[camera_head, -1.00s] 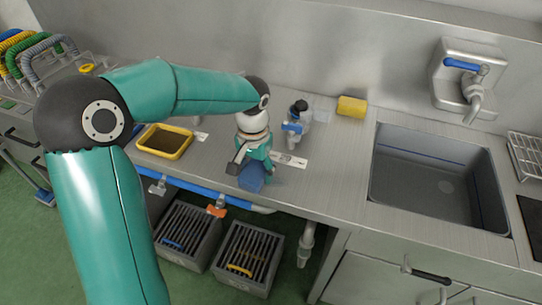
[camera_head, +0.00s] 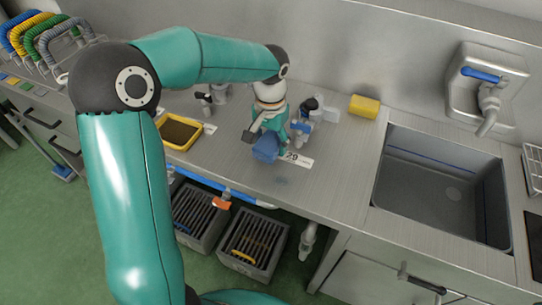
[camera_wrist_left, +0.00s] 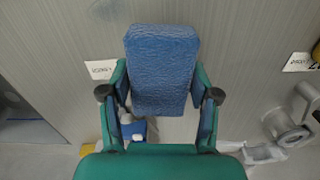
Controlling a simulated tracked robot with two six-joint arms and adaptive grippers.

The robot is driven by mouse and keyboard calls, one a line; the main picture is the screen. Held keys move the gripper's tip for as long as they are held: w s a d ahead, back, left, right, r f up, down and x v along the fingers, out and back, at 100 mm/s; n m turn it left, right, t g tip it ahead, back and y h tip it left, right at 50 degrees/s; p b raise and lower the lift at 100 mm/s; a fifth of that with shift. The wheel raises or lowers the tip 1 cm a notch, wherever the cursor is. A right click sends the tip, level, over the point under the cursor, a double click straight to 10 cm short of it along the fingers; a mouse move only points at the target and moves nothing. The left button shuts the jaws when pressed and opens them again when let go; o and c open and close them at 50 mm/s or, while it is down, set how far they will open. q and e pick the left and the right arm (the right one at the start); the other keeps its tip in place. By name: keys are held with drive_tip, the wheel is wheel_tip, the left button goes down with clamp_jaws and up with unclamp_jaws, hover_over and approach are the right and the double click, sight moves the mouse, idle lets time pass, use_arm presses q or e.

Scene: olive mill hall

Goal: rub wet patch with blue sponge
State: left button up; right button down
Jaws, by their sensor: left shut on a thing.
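The blue sponge (camera_head: 266,147) is a blue block held in my left gripper (camera_head: 268,138) over the middle of the steel counter. In the left wrist view the blue sponge (camera_wrist_left: 162,68) sits between the two fingers of my left gripper (camera_wrist_left: 160,94), which is shut on it. A small, faint dark patch (camera_head: 281,181) shows on the counter just in front of the sponge; it looks like the wet patch, though a shadow is possible. The sponge appears above the counter and apart from this patch. My right gripper is not in view.
A yellow-rimmed tray (camera_head: 180,132) lies left of the sponge. A blue-handled tap fitting (camera_head: 301,127) and a white label (camera_head: 295,159) are close on its right. A yellow sponge (camera_head: 364,107) lies at the back. The sink (camera_head: 437,190) is at right. The front counter is clear.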

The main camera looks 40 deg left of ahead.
use_arm(q)
drive_tip(key=shift+w+r+p, duration=0.1)
drive_tip(key=shift+r+p, duration=0.2)
drive_tip(key=shift+r, duration=0.3)
drive_tip(key=shift+r+p, duration=1.05)
drive_tip(key=shift+r, duration=0.35)
